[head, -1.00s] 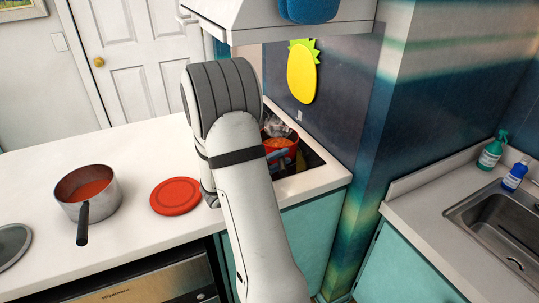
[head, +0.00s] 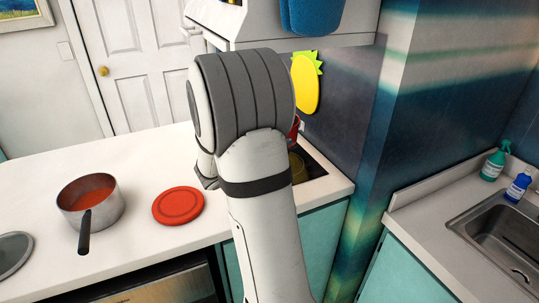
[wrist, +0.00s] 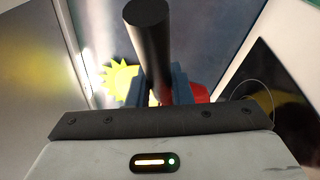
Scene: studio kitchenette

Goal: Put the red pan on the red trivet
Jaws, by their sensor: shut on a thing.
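The red pan (head: 294,128) shows only as a red sliver beside my arm in the head view, above the dark stovetop; my arm hides the rest. In the wrist view, its dark handle (wrist: 149,35) stands between the blue fingers of my gripper (wrist: 164,88), which is shut on it. A bit of the red body (wrist: 199,93) shows behind the right finger. The red trivet (head: 178,206) lies flat and bare on the white counter, left of my arm. My gripper is hidden in the head view.
A steel saucepan (head: 104,208) with red contents stands left of the trivet, its handle toward the front. A grey round lid or plate (head: 12,252) lies at far left. The range hood (head: 262,25) hangs above the stovetop (head: 315,165). A wall stands right of the stove.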

